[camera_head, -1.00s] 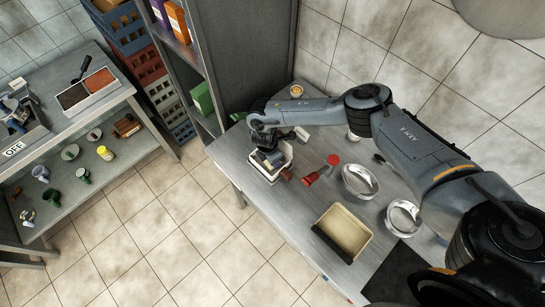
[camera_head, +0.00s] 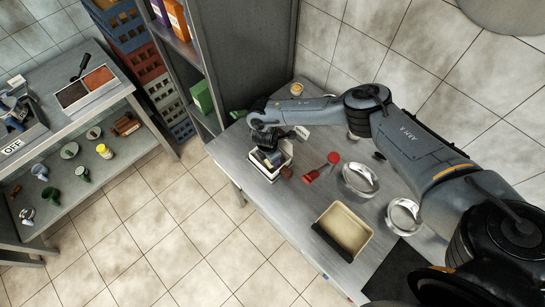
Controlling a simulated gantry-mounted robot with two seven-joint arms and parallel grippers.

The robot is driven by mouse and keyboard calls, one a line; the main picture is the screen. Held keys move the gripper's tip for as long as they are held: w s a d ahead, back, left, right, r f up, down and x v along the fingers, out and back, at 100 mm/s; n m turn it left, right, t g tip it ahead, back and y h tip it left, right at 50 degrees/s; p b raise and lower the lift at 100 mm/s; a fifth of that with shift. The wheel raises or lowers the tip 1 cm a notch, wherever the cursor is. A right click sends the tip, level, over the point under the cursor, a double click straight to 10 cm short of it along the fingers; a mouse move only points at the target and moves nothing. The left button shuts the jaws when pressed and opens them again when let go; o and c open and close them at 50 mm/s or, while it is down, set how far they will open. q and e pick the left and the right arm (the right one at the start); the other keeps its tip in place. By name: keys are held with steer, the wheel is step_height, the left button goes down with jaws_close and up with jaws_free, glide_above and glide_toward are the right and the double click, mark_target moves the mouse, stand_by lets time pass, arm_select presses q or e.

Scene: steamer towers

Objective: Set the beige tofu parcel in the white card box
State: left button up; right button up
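The white card box (camera_head: 270,179) stands on the steel table near its left end, open at the top. My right gripper (camera_head: 271,157) comes in from the right and points down over the box, with its tips at or inside the opening. My wrist and the box wall cover much of the inside. I cannot make out the beige tofu parcel for certain; a small pale patch shows by the fingertips. Whether the fingers are open or shut is too small to tell. My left gripper is not in view.
To the right of the box lie a small brown item (camera_head: 287,172) and a red tool (camera_head: 321,168). A tall shelf (camera_head: 203,75) stands behind left. The table's front left strip is clear.

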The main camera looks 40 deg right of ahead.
steer(key=shift+f, duration=0.4)
stand_by(0.3)
steer(key=o, duration=1.1)
steer(key=shift+c, duration=1.1)
step_height(320, 180, up, 11)
steer(key=a, duration=0.1)
steer(key=shift+a, duration=0.3)
steer(key=shift+w+f, duration=0.1)
steer(key=shift+f, duration=0.05)
